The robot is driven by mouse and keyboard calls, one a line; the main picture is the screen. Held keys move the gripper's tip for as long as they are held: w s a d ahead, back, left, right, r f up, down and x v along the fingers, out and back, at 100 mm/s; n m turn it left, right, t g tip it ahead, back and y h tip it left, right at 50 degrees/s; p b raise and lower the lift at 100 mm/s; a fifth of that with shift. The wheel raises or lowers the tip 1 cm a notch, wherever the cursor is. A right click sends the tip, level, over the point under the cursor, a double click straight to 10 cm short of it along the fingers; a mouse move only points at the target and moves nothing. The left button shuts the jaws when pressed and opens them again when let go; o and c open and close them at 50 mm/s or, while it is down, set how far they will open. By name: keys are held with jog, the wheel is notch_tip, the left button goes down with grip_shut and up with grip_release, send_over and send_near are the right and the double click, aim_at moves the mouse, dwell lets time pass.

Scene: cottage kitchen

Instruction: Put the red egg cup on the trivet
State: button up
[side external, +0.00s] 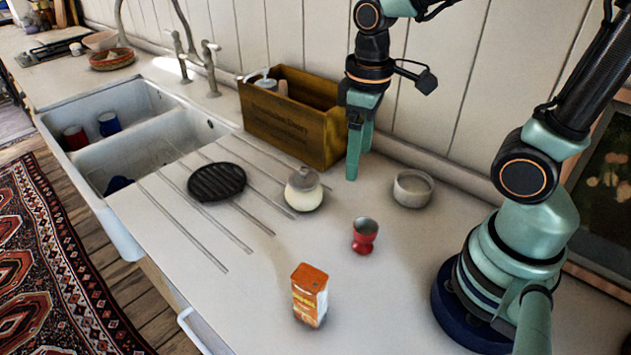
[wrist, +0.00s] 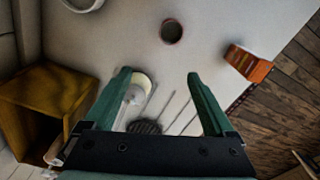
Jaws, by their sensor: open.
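The red egg cup (side external: 365,236) stands upright on the worktop in the side view, between the orange carton and the white bowl. It also shows from above in the wrist view (wrist: 172,31), beyond my fingertips. The trivet (side external: 217,181), dark, round and ridged, lies on the grooved drainboard left of the cream jar. In the wrist view the trivet (wrist: 146,127) is partly hidden behind my gripper's base. My gripper (side external: 353,165) hangs above the worktop near the wooden box, pointing down. In the wrist view my gripper (wrist: 160,75) is open, with nothing between its fingers.
A cream jar (side external: 304,190) with a grey lid stands between trivet and egg cup. An orange carton (side external: 310,293) stands near the front edge. A white bowl (side external: 413,189) and a wooden box (side external: 292,118) stand by the wall. The sink (side external: 108,195) lies left.

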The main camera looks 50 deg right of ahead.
notch_tip(320, 180, up, 6)
jog(key=w+d+m+t, duration=0.1)
jog(key=m+t, duration=0.2)
jog(key=t, duration=0.1)
jog(key=shift+d+t, duration=0.25)
jog(key=shift+t, duration=0.15)
jog(key=shift+o, duration=0.3)
jog(key=shift+w+d+r+m+t, duration=0.1)
jog(key=shift+r+m+t, duration=0.2)
jog(key=shift+r+m, duration=0.1)
